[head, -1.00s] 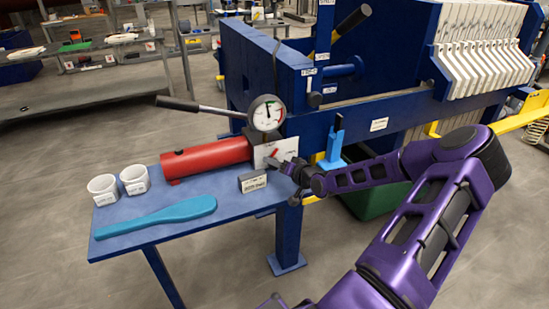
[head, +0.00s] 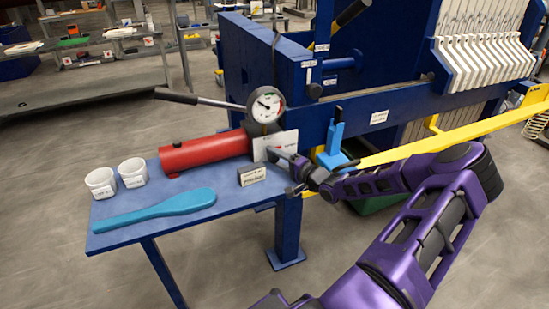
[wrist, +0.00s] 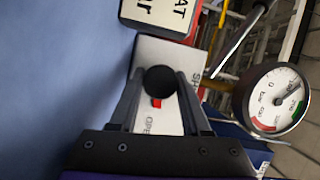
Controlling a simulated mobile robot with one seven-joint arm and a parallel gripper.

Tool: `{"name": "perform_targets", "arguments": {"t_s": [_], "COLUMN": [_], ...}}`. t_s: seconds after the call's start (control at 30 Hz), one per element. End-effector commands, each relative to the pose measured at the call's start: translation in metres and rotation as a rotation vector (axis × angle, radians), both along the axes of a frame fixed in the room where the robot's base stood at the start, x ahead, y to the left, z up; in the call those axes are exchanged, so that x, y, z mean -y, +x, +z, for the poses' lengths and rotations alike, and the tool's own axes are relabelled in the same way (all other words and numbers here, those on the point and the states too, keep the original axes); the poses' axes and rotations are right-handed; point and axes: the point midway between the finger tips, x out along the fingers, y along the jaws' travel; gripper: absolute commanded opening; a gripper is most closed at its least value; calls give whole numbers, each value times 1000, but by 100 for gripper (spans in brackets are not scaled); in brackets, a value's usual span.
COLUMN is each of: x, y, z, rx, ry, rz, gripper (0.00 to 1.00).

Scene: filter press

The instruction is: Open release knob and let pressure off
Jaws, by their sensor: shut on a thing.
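My gripper (head: 274,156) reaches the white plate (head: 283,146) at the right end of the red pump cylinder (head: 205,154). In the wrist view, my gripper's two fingers (wrist: 159,88) are shut on the dark round release knob (wrist: 159,80). A small red mark (wrist: 157,103) shows just below the knob. The white plate behind it carries the words SHUT and OPEN, partly hidden. The pressure gauge (head: 264,104) stands above the pump, with its needle toward the upper left. The gauge also shows in the wrist view (wrist: 277,98).
The blue bench (head: 115,236) also holds two white cups (head: 101,182), a turquoise paddle (head: 160,207) and a small lettered sign (head: 252,175). The pump's long handle (head: 200,98) sticks out left. The blue press frame (head: 370,118) and a yellow rail (head: 440,137) lie to the right.

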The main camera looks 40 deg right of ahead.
Motion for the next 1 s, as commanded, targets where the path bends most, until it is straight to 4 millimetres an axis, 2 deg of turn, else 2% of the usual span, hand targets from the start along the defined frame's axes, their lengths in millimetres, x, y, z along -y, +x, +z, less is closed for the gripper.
{"name": "perform_targets", "arguments": {"t_s": [0.57,0.6,0.63,1.0], "x": [1,1,1,2], "y": [0,0,0,-6], "z": [1,1,1,1], "rx": [10,10,9,8], "ry": [34,33,33,33], "rz": [-3,-3,-3,-2], "gripper": [0,51,56,57]}}
